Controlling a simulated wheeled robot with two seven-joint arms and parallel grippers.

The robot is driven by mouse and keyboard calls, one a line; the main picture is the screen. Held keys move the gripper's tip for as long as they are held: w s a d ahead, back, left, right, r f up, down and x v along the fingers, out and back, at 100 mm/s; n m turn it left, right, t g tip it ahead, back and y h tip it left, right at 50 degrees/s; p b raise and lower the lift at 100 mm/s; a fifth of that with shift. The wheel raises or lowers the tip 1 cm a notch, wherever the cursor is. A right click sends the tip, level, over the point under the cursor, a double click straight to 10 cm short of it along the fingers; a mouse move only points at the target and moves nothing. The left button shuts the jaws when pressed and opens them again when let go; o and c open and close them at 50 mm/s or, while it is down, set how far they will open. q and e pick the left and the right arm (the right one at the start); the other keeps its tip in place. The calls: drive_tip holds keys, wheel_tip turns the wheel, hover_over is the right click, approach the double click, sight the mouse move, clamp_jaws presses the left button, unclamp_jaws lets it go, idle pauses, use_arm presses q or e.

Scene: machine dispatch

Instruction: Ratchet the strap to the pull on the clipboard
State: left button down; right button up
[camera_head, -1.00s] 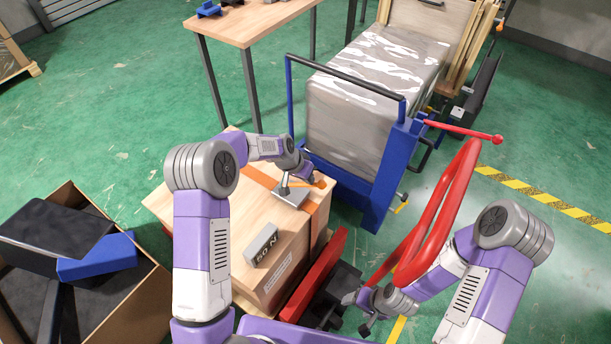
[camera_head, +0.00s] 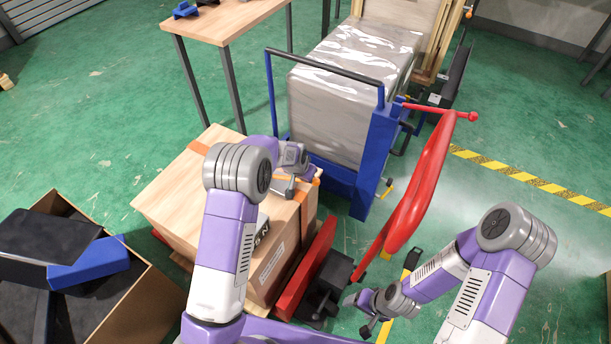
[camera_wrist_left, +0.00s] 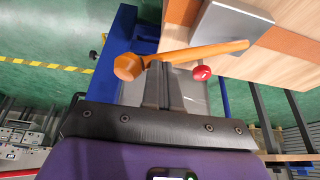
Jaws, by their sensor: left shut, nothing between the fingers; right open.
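A wooden crate (camera_head: 165,195) stands at the centre with an orange strap (camera_head: 303,207) over it. The grey ratchet (camera_head: 283,184) sits on its top. The ratchet (camera_wrist_left: 225,32) shows larger in the left wrist view, with an orange lever (camera_wrist_left: 185,56) and a red knob (camera_wrist_left: 202,73). My left gripper (camera_wrist_left: 160,70) is shut and empty, its tips close beside the lever; I cannot tell if they touch. A grey block (camera_head: 262,232), marked "50 N" earlier, is partly hidden by my left arm. I make out no clipboard. My right gripper (camera_head: 366,313) is open and empty, low near the red handle.
A red bent handle (camera_head: 425,190) rises on the right. A blue cart (camera_head: 375,165) with a wrapped load (camera_head: 335,115) stands behind the crate. An open carton (camera_head: 150,310) is at lower left, a wooden table (camera_head: 225,22) at the back.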

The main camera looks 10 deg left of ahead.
use_arm(q)
drive_tip(key=s+d+f+b, duration=0.1)
drive_tip(key=d+f+b, duration=0.2)
drive_tip(key=f, duration=0.5)
drive_tip(key=shift+d+f+b, duration=0.2)
drive_tip(key=shift+d+b, duration=0.2)
drive_tip(key=shift+b, duration=0.5)
drive_tip(key=shift+s+f, duration=0.1)
drive_tip(key=shift+s, duration=0.05)
drive_tip(key=shift+d, duration=0.1)
drive_tip(key=s+d+r+p, duration=0.2)
drive_tip(key=s+r+p, duration=0.3)
drive_tip(key=r, duration=0.7)
drive_tip(key=shift+s+r, duration=0.2)
drive_tip(key=shift+r, duration=0.1)
